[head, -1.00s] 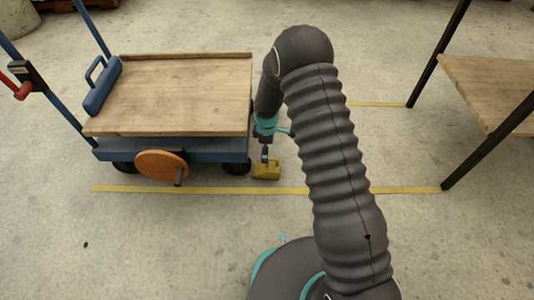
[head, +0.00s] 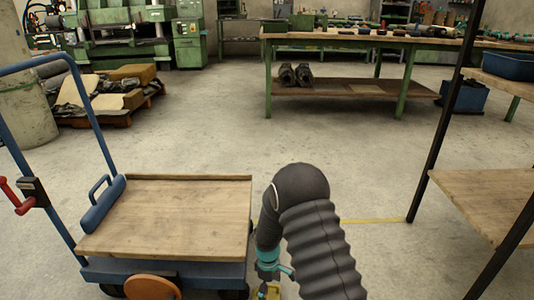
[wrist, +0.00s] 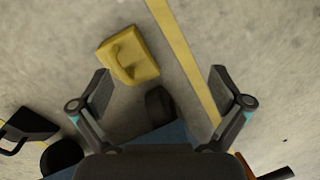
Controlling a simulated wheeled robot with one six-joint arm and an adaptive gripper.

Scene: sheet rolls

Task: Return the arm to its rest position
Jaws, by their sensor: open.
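My gripper (wrist: 160,88) is open, with its two fingers spread apart and nothing between the tips. A yellow block with a loop handle (wrist: 130,55), like a wheel chock, lies on the floor ahead of the fingers in the wrist view, apart from them. In the head view only a bit of yellow shows at the bottom edge below my wrist. My arm (head: 312,235) is bent over and reaches down beside the right side of the cart. The fingers are hard to make out in the head view.
A blue cart with a wooden deck (head: 170,215) stands close on the left; its dark wheel (wrist: 160,104) is near my fingers. A black-framed shelf (head: 480,200) stands on the right. Yellow tape (wrist: 185,55) marks the floor. A green workbench (head: 340,40) is farther back, with clear floor before it.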

